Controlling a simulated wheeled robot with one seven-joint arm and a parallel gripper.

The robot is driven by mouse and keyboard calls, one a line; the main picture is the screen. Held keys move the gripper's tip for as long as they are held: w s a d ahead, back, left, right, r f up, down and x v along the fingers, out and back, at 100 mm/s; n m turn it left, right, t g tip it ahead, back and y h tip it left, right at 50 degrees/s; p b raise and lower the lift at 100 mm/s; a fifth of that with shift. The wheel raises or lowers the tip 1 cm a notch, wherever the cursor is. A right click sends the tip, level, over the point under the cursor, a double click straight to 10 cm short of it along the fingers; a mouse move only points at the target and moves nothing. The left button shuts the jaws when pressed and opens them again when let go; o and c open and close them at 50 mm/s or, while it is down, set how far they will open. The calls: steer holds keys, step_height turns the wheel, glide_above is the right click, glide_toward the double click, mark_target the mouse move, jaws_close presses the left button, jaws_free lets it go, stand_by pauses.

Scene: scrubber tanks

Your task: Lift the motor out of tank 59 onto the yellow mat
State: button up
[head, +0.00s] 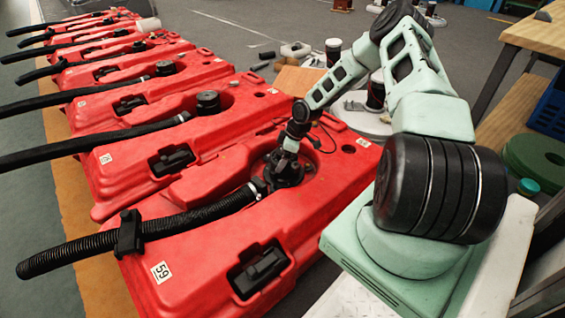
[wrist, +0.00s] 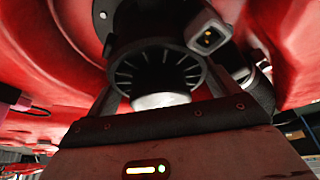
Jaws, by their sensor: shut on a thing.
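Tank 59 (head: 165,285) is the nearest red tank in the head view, with its number on a white label at the front left. The black motor (head: 283,178) is at the tank's round opening, with a black corrugated hose (head: 200,216) leading to it. My gripper (head: 288,158) reaches down from above and is shut on the motor. In the wrist view the motor (wrist: 155,68) shows as a finned black body with a silver end between my fingers (wrist: 160,90). Red tank surface lies close around it. I cannot clearly make out a yellow mat.
More red tanks (head: 200,125) with black hoses stand in a row beyond, close to tank 59. A tan strip (head: 65,165) runs along their left. A wooden table (head: 535,35) is at the right.

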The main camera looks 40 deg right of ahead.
step_height(320, 180, up, 10)
steer(key=p, duration=0.4)
steer(key=shift+w, duration=0.1)
steer(key=shift+r, duration=0.1)
steer(key=shift+r+p, duration=0.95)
stand_by(0.9)
steer(key=shift+r+p, duration=2.35)
steer(key=shift+r, duration=0.05)
